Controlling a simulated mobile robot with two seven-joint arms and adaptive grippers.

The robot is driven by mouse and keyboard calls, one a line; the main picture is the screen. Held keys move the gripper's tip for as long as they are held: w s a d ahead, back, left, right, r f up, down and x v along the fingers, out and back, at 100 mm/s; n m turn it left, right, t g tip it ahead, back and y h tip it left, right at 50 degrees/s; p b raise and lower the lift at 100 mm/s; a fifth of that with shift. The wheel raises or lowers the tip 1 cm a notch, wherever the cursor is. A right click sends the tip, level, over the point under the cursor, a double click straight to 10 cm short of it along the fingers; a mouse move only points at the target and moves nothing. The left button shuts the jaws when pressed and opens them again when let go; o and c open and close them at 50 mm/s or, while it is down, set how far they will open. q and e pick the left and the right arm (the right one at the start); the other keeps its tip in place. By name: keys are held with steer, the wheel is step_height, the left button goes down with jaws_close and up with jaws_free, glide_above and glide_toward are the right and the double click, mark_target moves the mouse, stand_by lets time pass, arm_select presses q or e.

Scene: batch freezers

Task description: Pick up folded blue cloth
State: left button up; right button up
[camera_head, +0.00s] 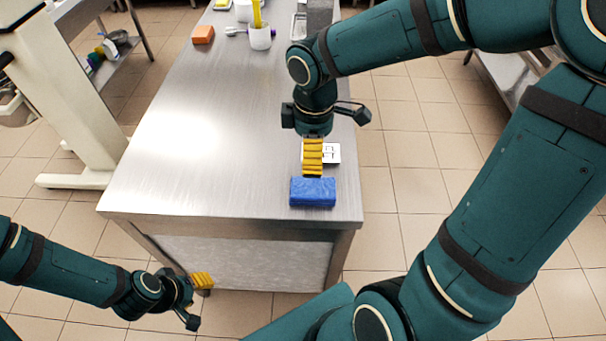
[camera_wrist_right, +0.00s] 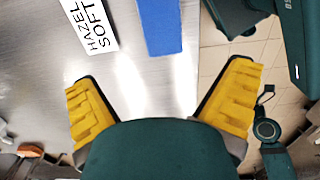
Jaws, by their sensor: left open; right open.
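The folded blue cloth (camera_head: 313,192) is a flat blue block lying on the steel table near its front right corner. In the right wrist view the cloth (camera_wrist_right: 160,27) is at the top, ahead of the fingertips. My right gripper (camera_head: 313,157) is over the table just behind the cloth; its yellow fingers are open and empty in the wrist view (camera_wrist_right: 163,95). My left gripper (camera_head: 202,281) is open and empty, low in front of the table's front face, away from the cloth.
A white label card (camera_wrist_right: 95,28) reading "HAZEL SOFT" lies beside the cloth. An orange block (camera_head: 203,35) and a white cup (camera_head: 260,38) with a yellow item stand toward the table's back. The left half of the steel table (camera_head: 165,165) is bare.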

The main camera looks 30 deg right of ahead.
mark_target(313, 187)
steer(key=f, duration=0.2)
steer(key=f+b, duration=0.1)
steer(key=f, duration=0.2)
steer(key=f+b, duration=0.1)
steer(key=f, duration=0.2)
steer(key=shift+s+f, duration=0.25)
step_height(313, 187, down, 5)
steer(key=shift+d+b, duration=0.1)
steer(key=shift+b, duration=1.05)
arm_select(q)
steer(key=f, duration=0.4)
steer(key=shift+s+f, duration=0.15)
steer(key=shift+s, duration=0.25)
arm_select(e)
steer(key=shift+r, duration=0.1)
steer(key=c, duration=1.1)
